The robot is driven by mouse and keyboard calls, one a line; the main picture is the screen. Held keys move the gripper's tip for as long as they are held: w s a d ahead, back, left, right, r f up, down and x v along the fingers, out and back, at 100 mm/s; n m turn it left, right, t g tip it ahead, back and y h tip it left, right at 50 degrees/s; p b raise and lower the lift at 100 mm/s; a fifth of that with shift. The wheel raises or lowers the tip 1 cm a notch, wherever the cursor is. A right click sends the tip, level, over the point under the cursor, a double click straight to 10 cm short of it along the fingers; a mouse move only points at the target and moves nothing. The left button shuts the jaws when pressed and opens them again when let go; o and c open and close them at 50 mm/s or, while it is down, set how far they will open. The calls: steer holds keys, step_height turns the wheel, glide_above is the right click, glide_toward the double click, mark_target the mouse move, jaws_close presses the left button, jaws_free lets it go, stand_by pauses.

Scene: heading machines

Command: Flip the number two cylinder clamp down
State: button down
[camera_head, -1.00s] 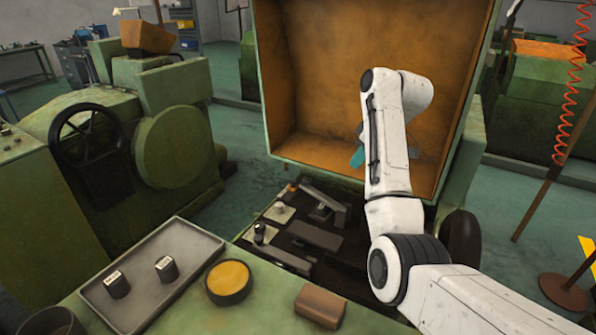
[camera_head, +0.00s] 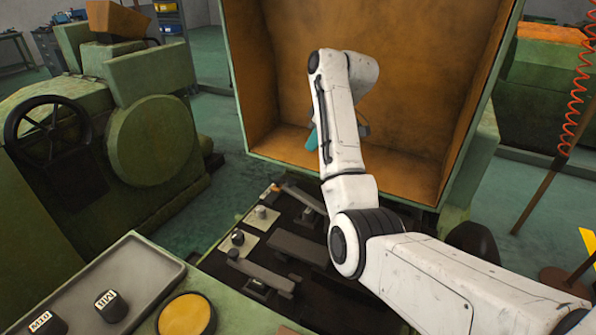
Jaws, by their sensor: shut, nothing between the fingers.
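The dark machine bed (camera_head: 330,278) below the open cabinet carries several grey bar-like parts that look like clamps. A near bar (camera_head: 258,274) sits tilted on a small block. A middle bar (camera_head: 298,246) lies about flat. A far bar (camera_head: 303,198) is tilted, partly behind my arm. No number shows on them, so I cannot tell which is number two. My white arm reaches over the bed, its elbow in front of the cabinet opening. My gripper is hidden behind the forearm; only a teal piece moving with the arm shows at its left edge.
Two pale plates with small knobs (camera_head: 237,238) lie left of the bars. The green cabinet with rusty interior (camera_head: 408,140) stands behind. In front are a grey tray (camera_head: 160,268) with two labelled dark blocks and a yellow disc (camera_head: 186,315). A green machine with handwheel (camera_head: 62,140) stands left.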

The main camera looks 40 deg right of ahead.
mark_target(289, 179)
steer(key=p+x, duration=0.1)
steer(key=x, duration=1.2)
steer(key=shift+d+f, duration=0.15)
steer(key=shift+f, duration=0.3)
steer(key=b+x, duration=0.2)
steer(key=x, duration=0.1)
steer(key=b+x, duration=0.1)
steer(key=x, duration=0.1)
steer(key=shift+w+f+b, duration=0.15)
steer(key=shift+w+b, duration=0.2)
steer(key=shift+w, duration=0.1)
steer(key=shift+a+f, duration=0.1)
steer(key=shift+a, duration=0.2)
steer(key=shift+f, duration=0.1)
steer(key=shift+r+p, duration=0.35)
steer(key=shift+p, duration=0.1)
step_height(289, 179, up, 14)
steer(key=s+p, duration=0.1)
steer(key=p, duration=0.1)
steer(key=shift+d, duration=0.2)
steer(key=shift+s, duration=0.1)
